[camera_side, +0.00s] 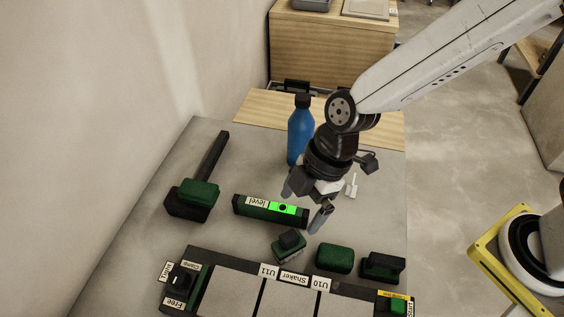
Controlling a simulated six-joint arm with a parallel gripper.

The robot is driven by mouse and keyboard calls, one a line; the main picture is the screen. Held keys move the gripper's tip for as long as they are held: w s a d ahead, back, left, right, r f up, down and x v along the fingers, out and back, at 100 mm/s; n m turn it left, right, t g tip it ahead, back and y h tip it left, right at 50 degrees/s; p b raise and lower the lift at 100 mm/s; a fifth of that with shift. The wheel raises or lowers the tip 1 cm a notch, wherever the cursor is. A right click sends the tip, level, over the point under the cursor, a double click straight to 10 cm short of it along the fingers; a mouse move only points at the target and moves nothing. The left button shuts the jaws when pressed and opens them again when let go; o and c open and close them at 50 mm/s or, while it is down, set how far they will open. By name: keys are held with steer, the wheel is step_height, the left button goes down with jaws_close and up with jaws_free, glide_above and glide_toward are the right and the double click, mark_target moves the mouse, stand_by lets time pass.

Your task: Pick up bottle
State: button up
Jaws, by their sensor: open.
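A blue bottle (300,135) with a black cap stands upright at the back of the grey table, just left of my arm. My gripper (304,208) points downward in front of the bottle, nearer the camera. Its two fingers are spread apart with nothing between them. The fingers are above the table near the right end of the level, and they are apart from the bottle. The right edge of the bottle's lower part is close to or partly behind my wrist in this view.
A green and black mallet (193,199) lies at left. A level (270,210) with a bright green window lies mid-table. Green blocks (335,259) and a tile fixture (231,290) are at the front. A small white item (351,187) lies right of my gripper. A wall borders the left.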

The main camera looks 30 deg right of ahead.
step_height(320, 180, up, 4)
steer(key=m+t, duration=0.9)
glide_toward(312, 122)
steer(key=shift+h, duration=0.4)
steer(key=x, duration=0.5)
steer(key=shift+a+f, duration=0.1)
steer(key=shift+a, duration=0.3)
steer(key=shift+s+d+f+m+t+y, duration=0.15)
steer(key=shift+d+f+m+t+y, duration=0.25)
steer(key=shift+f+m+t+y, duration=0.4)
steer(key=shift+s+d+f+m+t+y, duration=0.15)
steer(key=shift+d+f+m+t+y, duration=0.2)
steer(key=shift+f+m+t+y, duration=0.45)
steer(key=shift+r+n+g, duration=0.1)
steer(key=shift+n+g, duration=0.2)
steer(key=shift+x, duration=1.3)
steer(key=shift+a, duration=0.15)
